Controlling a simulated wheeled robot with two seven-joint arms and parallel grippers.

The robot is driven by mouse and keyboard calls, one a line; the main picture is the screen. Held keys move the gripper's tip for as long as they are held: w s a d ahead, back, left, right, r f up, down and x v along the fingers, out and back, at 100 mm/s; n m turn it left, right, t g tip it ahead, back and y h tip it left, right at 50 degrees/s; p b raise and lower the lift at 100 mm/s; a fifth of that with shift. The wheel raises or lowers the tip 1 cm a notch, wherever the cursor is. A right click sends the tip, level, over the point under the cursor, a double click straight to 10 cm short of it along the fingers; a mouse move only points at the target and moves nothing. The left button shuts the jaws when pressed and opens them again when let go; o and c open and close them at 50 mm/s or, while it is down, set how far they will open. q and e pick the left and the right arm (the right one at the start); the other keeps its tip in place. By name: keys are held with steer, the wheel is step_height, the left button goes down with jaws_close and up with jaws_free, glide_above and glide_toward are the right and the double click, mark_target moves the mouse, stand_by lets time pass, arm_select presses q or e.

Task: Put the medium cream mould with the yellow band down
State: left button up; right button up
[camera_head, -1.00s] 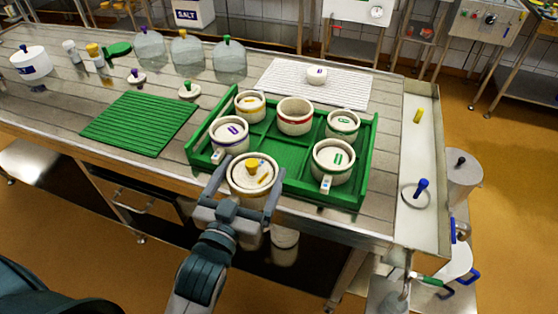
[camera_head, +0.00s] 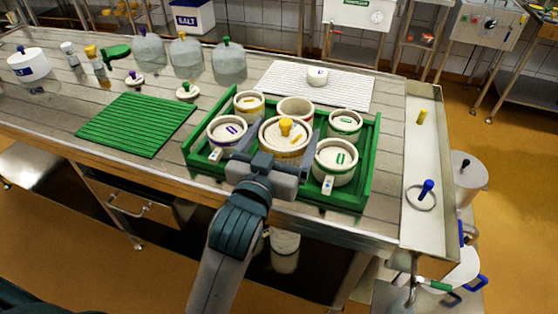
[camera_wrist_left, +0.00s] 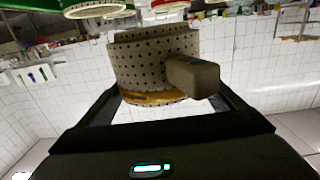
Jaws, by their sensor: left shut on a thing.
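The medium cream mould with the yellow band (camera_head: 270,143) has a yellow knob on its lid. My left gripper (camera_head: 284,141) is shut on it, with a finger on either side, and holds it over the front middle of the green tray (camera_head: 369,160). In the left wrist view the mould (camera_wrist_left: 140,62) shows its drilled wall, yellow band and a stubby tab between the fingers (camera_wrist_left: 160,105). Its base is hidden in the head view, so I cannot tell whether it touches the tray. My right gripper is not in view.
Around it in the tray stand a small yellow-banded mould (camera_head: 249,106), a red-banded mould (camera_head: 297,107) partly hidden behind, a purple-marked mould (camera_head: 226,134) and two green-marked moulds (camera_head: 335,161) (camera_head: 345,124). A green mat (camera_head: 135,124) lies left; a white ribbed mat (camera_head: 345,92) lies behind.

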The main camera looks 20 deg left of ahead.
arm_select(q)
steer(key=w+a+f, duration=0.2)
steer(key=w+f, duration=0.1)
steer(key=w, duration=0.2)
steer(key=w+a+f+p, duration=0.1)
steer(key=w+a+f, duration=0.1)
steer(key=w+f, duration=0.2)
steer(key=shift+w+a, duration=0.35)
steer(key=shift+w, duration=0.5)
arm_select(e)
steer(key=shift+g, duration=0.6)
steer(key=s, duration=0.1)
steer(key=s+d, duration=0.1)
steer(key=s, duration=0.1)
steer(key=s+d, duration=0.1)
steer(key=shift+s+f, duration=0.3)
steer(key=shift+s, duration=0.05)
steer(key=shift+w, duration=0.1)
arm_select(q)
steer(key=shift+f+p, duration=0.45)
steer(key=shift+f, duration=1.45)
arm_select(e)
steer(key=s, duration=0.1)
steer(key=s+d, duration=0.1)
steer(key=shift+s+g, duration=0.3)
